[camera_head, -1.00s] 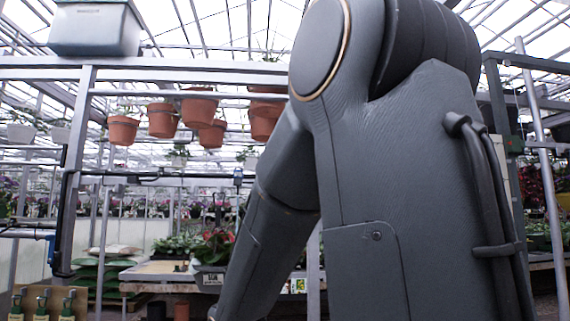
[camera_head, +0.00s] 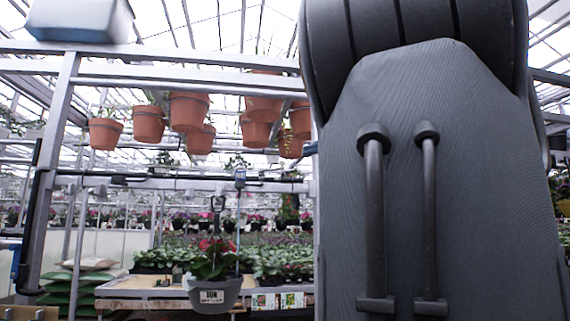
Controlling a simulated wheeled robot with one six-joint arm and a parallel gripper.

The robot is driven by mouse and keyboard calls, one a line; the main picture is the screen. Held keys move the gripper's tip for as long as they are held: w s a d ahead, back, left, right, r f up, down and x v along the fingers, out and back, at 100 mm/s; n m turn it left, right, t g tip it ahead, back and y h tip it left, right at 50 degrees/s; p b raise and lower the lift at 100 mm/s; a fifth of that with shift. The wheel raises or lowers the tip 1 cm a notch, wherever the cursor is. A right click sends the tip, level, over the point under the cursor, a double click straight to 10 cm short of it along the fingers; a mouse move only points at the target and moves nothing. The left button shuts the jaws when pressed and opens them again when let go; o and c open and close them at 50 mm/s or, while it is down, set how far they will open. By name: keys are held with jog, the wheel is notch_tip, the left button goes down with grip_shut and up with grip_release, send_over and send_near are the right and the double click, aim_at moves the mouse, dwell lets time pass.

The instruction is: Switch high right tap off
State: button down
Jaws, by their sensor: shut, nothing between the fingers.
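A dark horizontal pipe (camera_head: 150,180) runs across the metal frame at mid-height. A small blue-grey fitting (camera_head: 240,178) sits on this pipe right of centre; I cannot tell whether it is a tap, or whether it is on or off. Another bluish part (camera_head: 311,149) shows higher up beside my arm, mostly hidden. My arm's large dark links fill the right half of the view and hide what is behind them. My gripper is not in view.
Terracotta pots (camera_head: 190,110) hang from the overhead rail. A grey hanging planter (camera_head: 214,294) with red flowers hangs in front of a bench (camera_head: 150,292) with plants. Green sacks (camera_head: 70,290) are stacked at lower left. A grey bin (camera_head: 78,22) is on top.

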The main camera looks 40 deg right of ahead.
jog(key=w+d+p, duration=0.2)
jog(key=w+p, duration=0.2)
jog(key=w, duration=0.8)
jog(key=shift+w+d+f, duration=0.2)
jog(key=shift+w, duration=0.15)
jog(key=shift+d, duration=0.1)
jog(key=shift+y+p, duration=0.3)
jog(key=shift+p, duration=0.15)
